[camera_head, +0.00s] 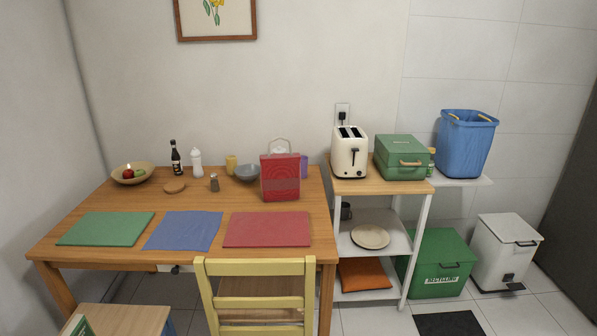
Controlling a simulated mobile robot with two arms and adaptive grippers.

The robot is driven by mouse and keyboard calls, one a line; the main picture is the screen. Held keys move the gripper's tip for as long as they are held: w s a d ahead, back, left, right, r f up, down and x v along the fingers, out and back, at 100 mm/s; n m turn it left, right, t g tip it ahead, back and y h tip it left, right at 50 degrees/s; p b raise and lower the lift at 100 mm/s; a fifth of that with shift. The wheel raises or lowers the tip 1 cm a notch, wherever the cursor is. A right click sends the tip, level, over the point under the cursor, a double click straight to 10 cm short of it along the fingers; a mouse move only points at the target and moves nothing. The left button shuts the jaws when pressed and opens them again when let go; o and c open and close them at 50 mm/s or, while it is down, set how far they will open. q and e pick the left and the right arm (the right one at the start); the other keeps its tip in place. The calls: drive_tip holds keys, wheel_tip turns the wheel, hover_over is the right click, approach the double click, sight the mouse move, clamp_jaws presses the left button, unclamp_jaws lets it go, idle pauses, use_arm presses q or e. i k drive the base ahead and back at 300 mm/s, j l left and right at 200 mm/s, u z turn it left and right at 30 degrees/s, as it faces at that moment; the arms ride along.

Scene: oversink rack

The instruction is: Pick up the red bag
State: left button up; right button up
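A red bag (280,180) stands upright on the wooden table (60,245), near its right back part. It looks boxy, with a pattern on its front face and a pale loop, perhaps a handle, above its top. A red placemat (267,230) lies in front of it. A purple item (304,165) is partly hidden behind its right side, and a grey bowl (246,173) is at its left. Neither of my grippers is in view.
A yellow chair (255,268) stands at the table's front right. Blue and green placemats lie further left; bottles and a fruit bowl (131,175) stand behind. A shelf rack with a toaster (349,153) and green box (401,156) stands right of the table.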

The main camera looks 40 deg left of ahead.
sight(280, 173)
drive_tip(key=i+l+u, duration=0.15)
drive_tip(key=i+u, duration=0.3)
drive_tip(key=i+l+u, duration=0.45)
drive_tip(key=i+j, duration=0.05)
drive_tip(key=j, duration=0.05)
